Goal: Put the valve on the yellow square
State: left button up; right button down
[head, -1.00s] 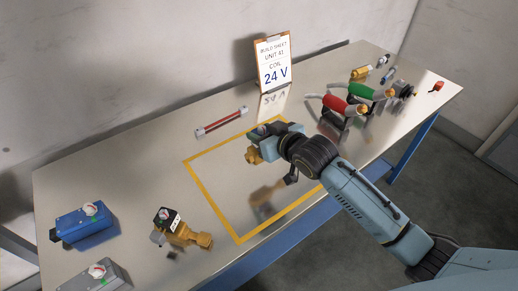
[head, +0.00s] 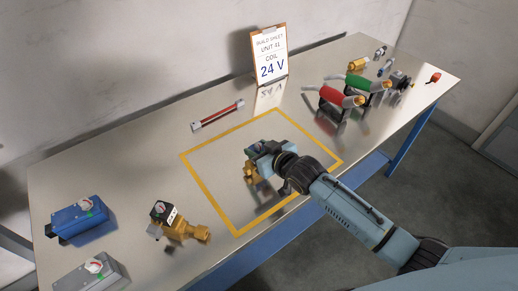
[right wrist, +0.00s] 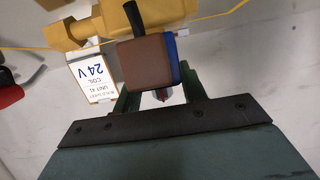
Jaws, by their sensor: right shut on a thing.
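My right gripper (head: 266,151) is shut on a valve (head: 249,172) with a brass body and a dark coil. It holds the valve over the inside of the yellow square (head: 210,195), an outline on the metal table, low above the surface. I cannot tell whether the valve touches the table. In the right wrist view the valve's brown, blue-edged coil (right wrist: 146,66) sits between the fingers (right wrist: 158,94), with the brass body beyond it. A second brass valve (head: 180,224) lies on the table left of the square. My left gripper is not in view.
A blue box (head: 80,218) and a grey box (head: 92,272) stand at the left. A build sheet reading 24 V (head: 270,52) and a red bar-shaped part (head: 217,115) are behind the square. Red (head: 333,95) and green-handled tools (head: 362,82) stand right. The square's interior is otherwise clear.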

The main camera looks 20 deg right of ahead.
jog(key=shift+r, duration=0.1)
jog(key=c, duration=1.3)
grip_release()
jog(key=shift+f, duration=0.25)
jog(key=o, duration=0.5)
jog(key=shift+r, duration=0.1)
jog(key=shift+r, duration=0.15)
jog(key=p+v, duration=0.1)
jog(key=v, duration=1.1)
